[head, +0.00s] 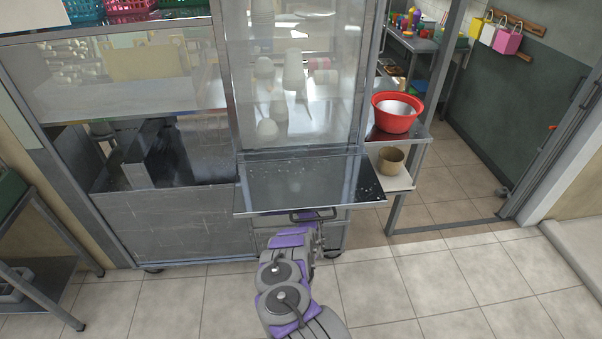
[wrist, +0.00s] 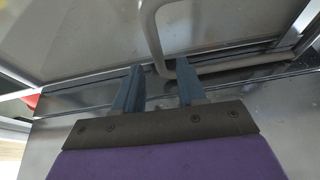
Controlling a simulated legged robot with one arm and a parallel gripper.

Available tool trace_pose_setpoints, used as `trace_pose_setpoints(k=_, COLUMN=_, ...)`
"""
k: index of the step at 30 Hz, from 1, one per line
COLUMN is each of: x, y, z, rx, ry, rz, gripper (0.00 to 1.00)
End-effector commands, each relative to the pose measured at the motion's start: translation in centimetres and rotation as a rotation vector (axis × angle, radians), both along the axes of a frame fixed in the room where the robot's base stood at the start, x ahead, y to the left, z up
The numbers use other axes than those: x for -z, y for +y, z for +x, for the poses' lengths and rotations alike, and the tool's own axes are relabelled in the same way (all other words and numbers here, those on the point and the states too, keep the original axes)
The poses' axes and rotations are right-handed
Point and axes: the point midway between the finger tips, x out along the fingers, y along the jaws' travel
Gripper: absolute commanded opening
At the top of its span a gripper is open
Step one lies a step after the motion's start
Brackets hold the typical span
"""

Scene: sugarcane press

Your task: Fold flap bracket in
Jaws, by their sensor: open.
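The metal flap (head: 310,185) sticks out level from the front of the cart, below the glass case. The flap bracket (head: 314,218), a bent bar, shows just under the flap's front edge. In the wrist view the bracket (wrist: 152,32) is a grey rod with a rounded corner close to my fingertips. My gripper (wrist: 160,68) is open, with two blue-grey fingers apart. The rod's corner appears between or just beyond the fingertips; I cannot tell the depth or whether they touch. In the head view my gripper is largely hidden at the flap's front edge.
A side shelf on the right holds a red bowl (head: 394,112), with a brown pot (head: 391,160) lower down. A dark metal rack (head: 40,270) stands at the left. The tiled floor (head: 440,285) in front of the cart is clear.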

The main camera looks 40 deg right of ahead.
Motion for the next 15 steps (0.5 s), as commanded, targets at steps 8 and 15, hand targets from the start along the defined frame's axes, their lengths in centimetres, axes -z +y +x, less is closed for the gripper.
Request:
trace_pose_setpoints(k=8, x=1.9, y=2.4, z=-4.0, rx=0.001, ry=0.004, rz=0.002, gripper=0.40)
trace_pose_setpoints(k=15, x=3.9, y=4.7, z=-8.0, rx=-0.001, ry=0.004, rz=0.002, gripper=0.40)
